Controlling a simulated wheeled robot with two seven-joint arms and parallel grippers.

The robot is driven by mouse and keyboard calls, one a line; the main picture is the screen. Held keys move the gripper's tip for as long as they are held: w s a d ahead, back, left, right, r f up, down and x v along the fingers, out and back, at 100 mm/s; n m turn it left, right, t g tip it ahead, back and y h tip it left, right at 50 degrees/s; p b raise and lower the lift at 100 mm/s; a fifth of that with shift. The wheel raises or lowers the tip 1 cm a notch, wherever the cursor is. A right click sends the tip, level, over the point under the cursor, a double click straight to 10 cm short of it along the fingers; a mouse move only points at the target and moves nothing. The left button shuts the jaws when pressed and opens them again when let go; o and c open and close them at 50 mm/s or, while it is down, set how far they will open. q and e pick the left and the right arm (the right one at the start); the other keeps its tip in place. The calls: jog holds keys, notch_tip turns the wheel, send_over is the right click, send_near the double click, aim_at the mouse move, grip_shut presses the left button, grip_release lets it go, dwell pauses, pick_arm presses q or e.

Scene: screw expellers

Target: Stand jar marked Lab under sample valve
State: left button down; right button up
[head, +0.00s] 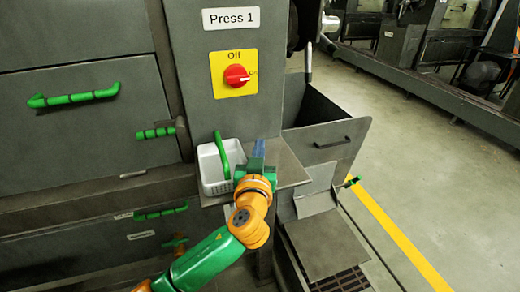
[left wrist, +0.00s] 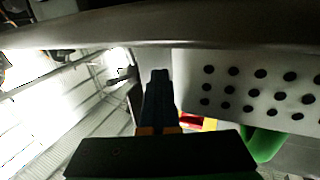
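My left gripper (head: 258,146) is over the small shelf under the Press 1 panel, just right of the white basket. Its blue fingers are together, with nothing visible between them. In the left wrist view the fingers (left wrist: 160,82) form one dark narrow shape beside the basket's perforated wall (left wrist: 262,88). No jar marked Lab can be made out; the basket's inside is only partly seen. A small green handle (head: 350,182) shows at the right near the chute; I cannot tell whether it belongs to the sample valve. My right gripper is in neither view.
The white basket (head: 208,160) with its green handle (head: 222,152) stands on the grey shelf (head: 290,170). Above are the yellow panel with a red switch (head: 236,76) and the Press 1 label (head: 231,18). An open metal bin (head: 325,140) stands right. Floor beyond is clear.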

pick_arm(q)
jog(key=c, duration=1.6)
grip_release()
jog(key=shift+c, duration=1.3)
grip_release()
